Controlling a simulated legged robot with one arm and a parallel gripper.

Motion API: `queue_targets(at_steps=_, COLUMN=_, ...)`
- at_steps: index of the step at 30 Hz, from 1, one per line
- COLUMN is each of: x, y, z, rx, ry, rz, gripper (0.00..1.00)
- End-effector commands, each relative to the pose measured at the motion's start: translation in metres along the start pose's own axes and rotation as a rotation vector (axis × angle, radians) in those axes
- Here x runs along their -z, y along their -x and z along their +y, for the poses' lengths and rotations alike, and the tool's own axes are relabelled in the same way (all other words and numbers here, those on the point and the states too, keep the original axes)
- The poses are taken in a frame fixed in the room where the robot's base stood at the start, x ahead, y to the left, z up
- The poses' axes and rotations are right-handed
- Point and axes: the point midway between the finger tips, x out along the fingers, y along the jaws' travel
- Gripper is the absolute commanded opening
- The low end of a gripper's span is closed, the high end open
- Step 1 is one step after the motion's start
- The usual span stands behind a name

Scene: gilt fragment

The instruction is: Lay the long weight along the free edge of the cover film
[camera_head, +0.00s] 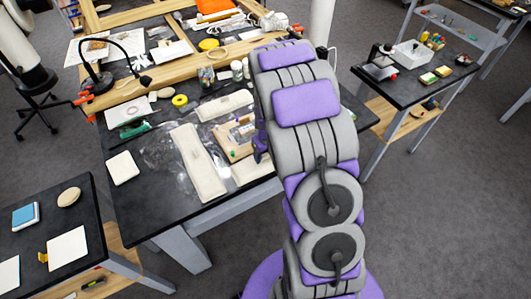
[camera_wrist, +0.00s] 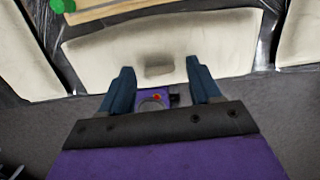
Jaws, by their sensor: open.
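A cream weight (camera_wrist: 105,55) with a raised grip (camera_wrist: 158,70) lies just ahead of my gripper (camera_wrist: 160,68) in the wrist view. My gripper is open, its two dark blue fingers apart and nothing seen between them. In the head view my arm hides most of my gripper and part of a near cream weight (camera_head: 250,169). A long cream weight (camera_head: 198,160) lies left of the wooden board (camera_head: 222,138) with the fragment, and another (camera_head: 225,105) lies behind it. Clear, shiny cover film (camera_head: 162,153) shows around the weights; its free edge is hard to make out.
Cream weights flank the middle one at left (camera_wrist: 22,60) and right (camera_wrist: 302,35) in the wrist view.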

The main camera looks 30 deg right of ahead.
Motion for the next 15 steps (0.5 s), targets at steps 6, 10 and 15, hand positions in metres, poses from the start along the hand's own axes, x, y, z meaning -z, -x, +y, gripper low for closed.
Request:
queue_targets(at_steps=6, x=-0.001, y=0.002, z=0.0, rx=0.001, ry=0.0, rz=-0.002, gripper=0.63)
queue_targets(at_steps=10, x=-0.002, y=0.017, z=-0.001, rx=0.005, ry=0.001, rz=-0.006, gripper=0.63)
queue_targets(at_steps=15, x=-0.002, y=0.055, z=-0.001, rx=0.005, ry=-0.001, rz=-0.005, gripper=0.63)
